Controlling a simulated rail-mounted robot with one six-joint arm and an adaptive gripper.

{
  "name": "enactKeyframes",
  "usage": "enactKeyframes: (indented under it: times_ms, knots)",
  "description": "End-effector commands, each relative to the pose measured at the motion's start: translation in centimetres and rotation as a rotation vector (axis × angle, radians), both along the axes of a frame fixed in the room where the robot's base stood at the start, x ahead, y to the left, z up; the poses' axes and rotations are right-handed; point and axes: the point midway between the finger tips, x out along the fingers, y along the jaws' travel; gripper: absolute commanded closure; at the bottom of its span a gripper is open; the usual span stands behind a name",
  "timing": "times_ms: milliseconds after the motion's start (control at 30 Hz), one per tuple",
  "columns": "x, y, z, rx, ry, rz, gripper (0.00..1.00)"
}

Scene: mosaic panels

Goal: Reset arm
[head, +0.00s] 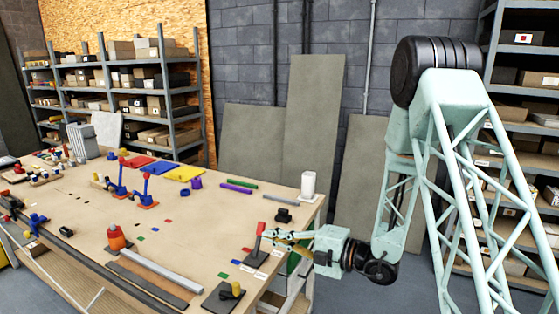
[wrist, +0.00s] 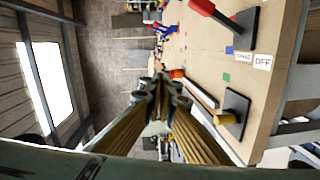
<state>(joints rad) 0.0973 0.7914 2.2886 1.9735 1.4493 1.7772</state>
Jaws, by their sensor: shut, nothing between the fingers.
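My mint-green arm reaches in from the right in the head view. My gripper (head: 270,236) is shut and empty, just beside a lever with a red handle (head: 261,231) on a dark base at the front right of the workbench (head: 215,230). In the wrist view my gripper (wrist: 160,84) is seen end on, with its fingers together. The red-handled lever also shows at the top right there (wrist: 203,8), next to a label reading OFF (wrist: 262,62). Whether the fingers touch the lever cannot be told.
An orange-red cone (head: 115,238), a grey bar (head: 162,270), blue posts (head: 146,187), coloured panels (head: 184,173) and a white cylinder (head: 308,184) are on the bench. Its middle holds small coloured tiles.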

Motion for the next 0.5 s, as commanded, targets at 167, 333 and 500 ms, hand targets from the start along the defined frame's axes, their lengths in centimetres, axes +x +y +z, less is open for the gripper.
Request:
enactKeyframes:
  times_ms: [167,333,500]
  knots:
    - [-2.7,1.5,2.7,-0.068,-0.111,0.096,1.00]
    - [-5.5,2.6,4.9,-0.133,-0.218,0.187,1.00]
    - [-8.5,3.5,6.7,-0.197,-0.329,0.277,1.00]
